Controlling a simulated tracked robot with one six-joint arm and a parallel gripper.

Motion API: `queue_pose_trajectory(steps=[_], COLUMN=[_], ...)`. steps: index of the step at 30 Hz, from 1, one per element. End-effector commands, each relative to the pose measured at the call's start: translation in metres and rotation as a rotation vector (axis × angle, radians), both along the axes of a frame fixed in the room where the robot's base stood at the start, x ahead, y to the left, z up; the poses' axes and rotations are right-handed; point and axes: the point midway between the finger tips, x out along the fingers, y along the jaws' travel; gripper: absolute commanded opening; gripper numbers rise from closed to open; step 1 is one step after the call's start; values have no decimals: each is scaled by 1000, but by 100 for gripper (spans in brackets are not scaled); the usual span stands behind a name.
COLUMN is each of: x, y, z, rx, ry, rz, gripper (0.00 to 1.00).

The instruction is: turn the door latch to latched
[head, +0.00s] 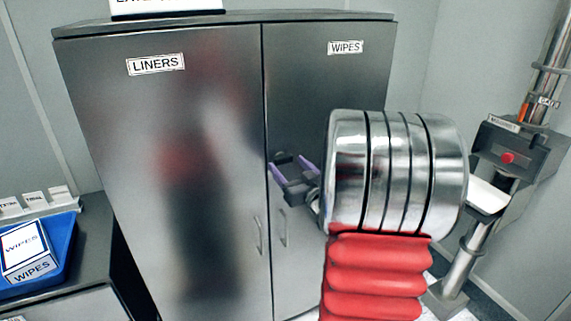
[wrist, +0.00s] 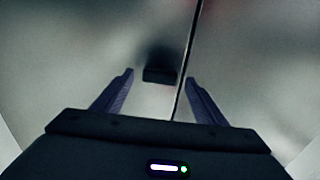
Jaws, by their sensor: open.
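A grey metal cabinet stands ahead with a left door (head: 170,190) labelled LINERS and a right door (head: 320,80) labelled WIPES. My gripper (head: 287,162) is open in front of the seam between them. In the wrist view its two purple fingers (wrist: 160,77) are spread, one on each side of the seam. A small dark block (wrist: 159,75) shows between the fingertips, just left of the seam. It may be the door latch, but I cannot tell its turn or whether the fingers touch it. In the head view no latch is clear.
Two upright handles, left (head: 258,234) and right (head: 283,228), flank the seam lower down. A blue tray (head: 62,262) with a WIPES box (head: 27,250) sits on a counter at left. A machine with a red button (head: 508,157) stands at right.

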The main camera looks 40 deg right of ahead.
Motion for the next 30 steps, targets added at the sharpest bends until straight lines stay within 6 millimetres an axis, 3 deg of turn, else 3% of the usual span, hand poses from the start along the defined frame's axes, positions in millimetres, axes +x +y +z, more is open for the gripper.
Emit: queue_pose_trajectory(steps=[6,17,30], x=[21,25,24], y=[-5,-6,-6], z=[-1,0,0], rx=[0,0,0], ry=[1,0,0], rz=[1,1,1], gripper=[66,65,34])
